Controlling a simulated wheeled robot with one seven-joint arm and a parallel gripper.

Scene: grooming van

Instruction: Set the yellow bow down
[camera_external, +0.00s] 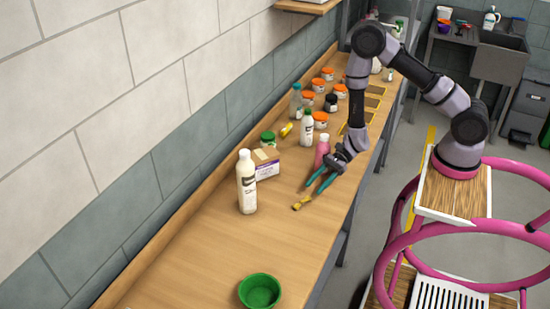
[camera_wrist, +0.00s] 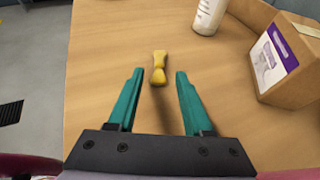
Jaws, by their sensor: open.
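The yellow bow (camera_external: 302,202) lies on the wooden counter (camera_external: 200,268) near its front edge. In the wrist view the yellow bow (camera_wrist: 159,67) sits just beyond and between my two green fingertips, touching neither as far as I can see. My gripper (camera_external: 316,185) is open and empty, low over the counter beside the bow. It also shows in the wrist view (camera_wrist: 159,74), its fingers spread wide.
A white bottle (camera_external: 246,182) and a cardboard box (camera_external: 264,163) stand behind the bow. A pink bottle (camera_external: 322,150) is close to my gripper. A green bowl (camera_external: 259,291) sits at the near end. Counter between bowl and bow is clear.

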